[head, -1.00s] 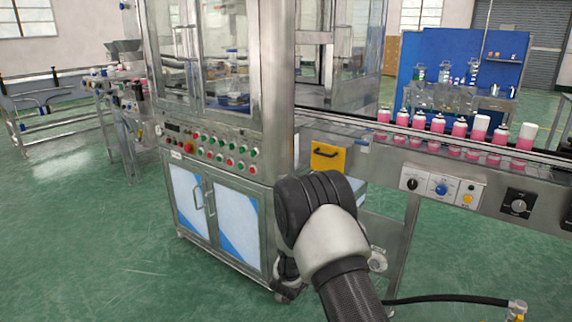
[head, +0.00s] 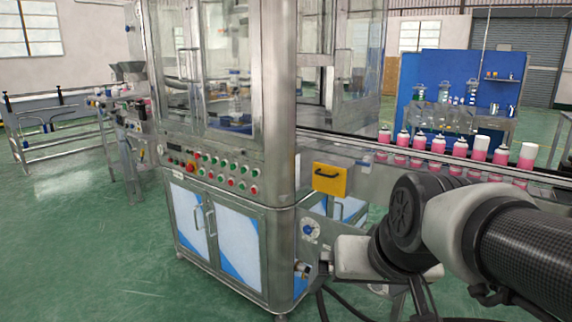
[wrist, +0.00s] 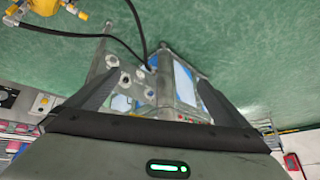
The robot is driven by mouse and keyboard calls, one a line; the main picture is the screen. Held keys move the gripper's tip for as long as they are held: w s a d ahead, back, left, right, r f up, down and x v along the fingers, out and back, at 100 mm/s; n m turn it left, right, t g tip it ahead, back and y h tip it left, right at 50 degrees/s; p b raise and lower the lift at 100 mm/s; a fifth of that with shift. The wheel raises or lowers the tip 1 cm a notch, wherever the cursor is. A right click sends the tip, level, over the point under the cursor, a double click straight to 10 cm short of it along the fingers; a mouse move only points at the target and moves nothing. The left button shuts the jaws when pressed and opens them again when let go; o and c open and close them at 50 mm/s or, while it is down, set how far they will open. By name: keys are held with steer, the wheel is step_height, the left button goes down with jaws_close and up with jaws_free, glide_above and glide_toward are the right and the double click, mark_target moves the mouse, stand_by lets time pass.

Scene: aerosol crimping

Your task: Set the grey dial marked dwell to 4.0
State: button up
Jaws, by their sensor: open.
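No marking reading dwell is legible in either view. In the wrist view, a black plate (wrist: 7,97) with a pale round knob is partly visible at the left edge; I cannot tell whether it is the dwell dial. In the head view my arm covers the part of the conveyor front where the control plates were. My gripper (wrist: 157,80) is open and empty in the wrist view, its two dark fingers spread toward the floor and machine, well to the side of the black plate.
The steel crimping machine (head: 279,130) has several buttons and a yellow handled box (head: 330,180). Pink cans (head: 438,144) line the conveyor. A pale panel (wrist: 43,103) with a yellow button is beside the black plate. A yellow fitting (wrist: 62,12) and black hose lie near the floor.

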steer(key=s+d+g+h, duration=0.1)
steer(key=s+d, duration=0.2)
steer(key=s, duration=0.5)
step_height(320, 180, up, 27)
steer(key=p, duration=2.8)
steer(key=shift+w+a, duration=0.2)
steer(key=shift+a, duration=0.05)
steer(key=shift+c, duration=0.4)
